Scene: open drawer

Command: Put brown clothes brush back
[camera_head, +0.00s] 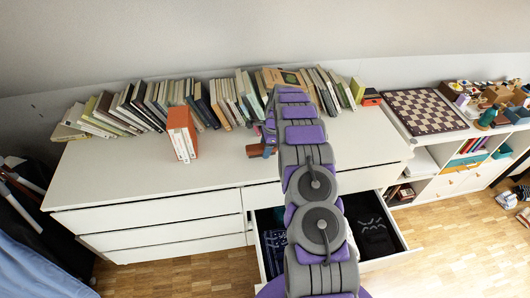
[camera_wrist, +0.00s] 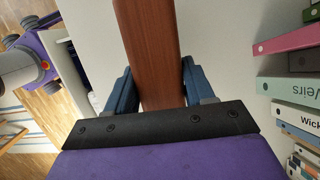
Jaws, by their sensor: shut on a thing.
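The brown clothes brush (camera_wrist: 148,45) shows in the wrist view as a long flat wooden piece between the two blue fingers. My gripper (camera_wrist: 158,84) is shut on it. In the head view a small brown end of the brush (camera_head: 255,151) shows left of my arm, over the dresser top. My arm hides most of the gripper there, and I cannot tell whether the brush touches the surface. The white dresser (camera_head: 110,178) has an open drawer (camera_head: 388,259) at its right, with dark folded things inside. My arm crosses above the drawer and hides its middle.
A row of books (camera_head: 225,100) lines the back of the dresser. A chessboard (camera_head: 425,110) lies on the shelf unit to the right. The dresser top's left front is clear.

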